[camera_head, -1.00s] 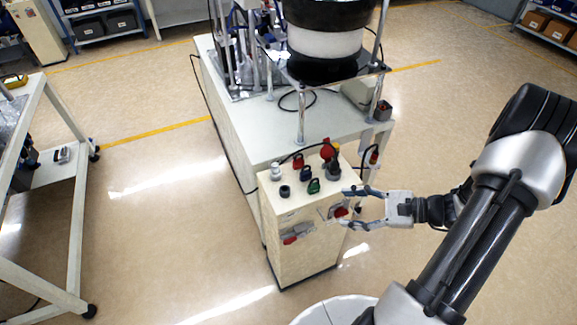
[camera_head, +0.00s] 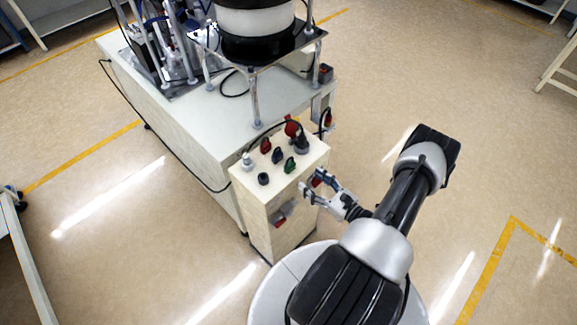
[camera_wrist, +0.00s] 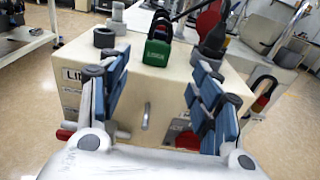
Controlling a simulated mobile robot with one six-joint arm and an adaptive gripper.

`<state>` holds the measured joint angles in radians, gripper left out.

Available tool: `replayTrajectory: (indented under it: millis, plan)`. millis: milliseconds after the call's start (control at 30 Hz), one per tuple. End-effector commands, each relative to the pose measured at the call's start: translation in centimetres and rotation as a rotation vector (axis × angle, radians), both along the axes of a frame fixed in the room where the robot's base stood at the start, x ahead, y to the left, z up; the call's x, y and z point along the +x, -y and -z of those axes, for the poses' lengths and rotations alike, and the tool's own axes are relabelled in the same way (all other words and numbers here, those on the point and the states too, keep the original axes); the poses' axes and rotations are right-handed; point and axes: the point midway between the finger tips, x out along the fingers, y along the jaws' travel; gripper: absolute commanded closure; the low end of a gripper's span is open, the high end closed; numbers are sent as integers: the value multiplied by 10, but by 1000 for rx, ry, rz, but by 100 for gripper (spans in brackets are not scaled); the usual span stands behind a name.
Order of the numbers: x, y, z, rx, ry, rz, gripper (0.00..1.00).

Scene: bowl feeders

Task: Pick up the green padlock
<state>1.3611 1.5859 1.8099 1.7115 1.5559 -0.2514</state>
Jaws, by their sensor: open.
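The green padlock (camera_head: 290,165) stands on top of the beige cabinet, near its front right part. In the wrist view the green padlock (camera_wrist: 156,52) is upright beyond my fingers, centred between them, with its dark shackle up. My gripper (camera_head: 310,186) is open and empty at the front right side of the cabinet, a short way from the padlock. In the wrist view my gripper (camera_wrist: 163,95) has its two blue-padded fingers spread wide, with the cabinet's front face between them.
The beige cabinet (camera_head: 262,200) also bears a red padlock (camera_head: 265,146), a dark blue padlock (camera_head: 277,155), a black cylinder (camera_head: 263,179), a pale fitting (camera_head: 247,161) and a red-topped dark fitting (camera_head: 300,142). A white bench (camera_head: 200,130) with a bowl feeder adjoins it behind.

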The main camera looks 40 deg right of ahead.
Motion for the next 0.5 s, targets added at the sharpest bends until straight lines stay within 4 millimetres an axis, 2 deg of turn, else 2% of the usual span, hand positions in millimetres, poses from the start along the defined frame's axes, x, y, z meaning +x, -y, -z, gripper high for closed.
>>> replayTrajectory:
  millis: [33,200,500]
  plan:
    - [13,-3,2,-1,0,-8,42]
    - [43,-5,3,-3,0,-5,42]
    - [67,-7,4,-2,0,-4,42]
